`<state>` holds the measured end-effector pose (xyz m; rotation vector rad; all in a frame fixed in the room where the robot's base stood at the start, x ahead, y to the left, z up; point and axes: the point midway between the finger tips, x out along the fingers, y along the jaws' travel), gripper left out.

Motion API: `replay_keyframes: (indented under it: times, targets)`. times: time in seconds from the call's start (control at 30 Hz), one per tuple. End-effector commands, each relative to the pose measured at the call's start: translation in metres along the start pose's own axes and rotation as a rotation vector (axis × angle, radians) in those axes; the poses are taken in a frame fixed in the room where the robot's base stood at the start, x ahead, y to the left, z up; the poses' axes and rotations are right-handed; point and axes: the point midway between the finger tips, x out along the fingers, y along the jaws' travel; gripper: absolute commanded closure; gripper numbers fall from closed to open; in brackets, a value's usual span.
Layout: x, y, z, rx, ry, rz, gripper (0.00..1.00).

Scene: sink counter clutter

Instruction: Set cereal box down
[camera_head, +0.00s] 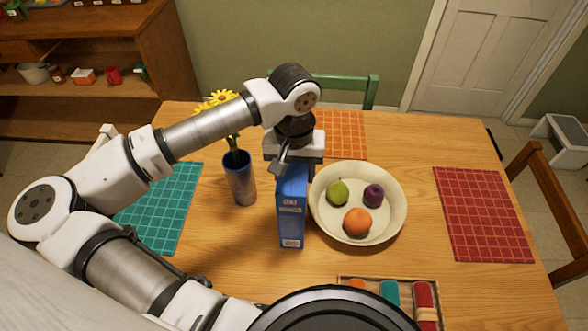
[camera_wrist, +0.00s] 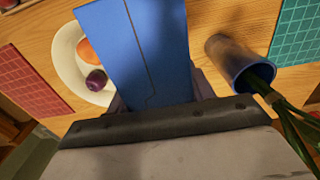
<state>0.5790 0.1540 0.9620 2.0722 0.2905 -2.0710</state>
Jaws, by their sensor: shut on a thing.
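A blue cereal box (camera_head: 291,210) stands upright at the middle of the wooden table, between a blue vase and a fruit bowl. My gripper (camera_head: 290,163) is above it and shut on its top end. In the wrist view the blue box (camera_wrist: 150,45) fills the middle, running up from between the fingers. I cannot tell whether the bottom of the box touches the table or is slightly above it.
The vase (camera_head: 239,180) with yellow flowers is close on the left. The cream bowl (camera_head: 388,228) with fruit is very close on the right. A tray (camera_head: 428,312) with rolled cloths lies in front. Teal (camera_head: 160,215) and red (camera_head: 483,215) placemats lie at the sides.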

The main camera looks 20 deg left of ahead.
Motion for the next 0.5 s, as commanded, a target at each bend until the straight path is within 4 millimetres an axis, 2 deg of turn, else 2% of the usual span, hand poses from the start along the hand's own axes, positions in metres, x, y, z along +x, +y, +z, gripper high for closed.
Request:
replay_keyframes:
  times: [0.03, 0.17, 0.5]
  targets:
    - [0.0003, 0.0000, -0.0001, 0.000, 0.000, 0.000, 0.44]
    - [0.0000, 0.0000, -0.0001, 0.000, 0.000, 0.000, 0.27]
    - [-0.0022, 0.0000, -0.0001, 0.000, 0.000, 0.000, 0.26]
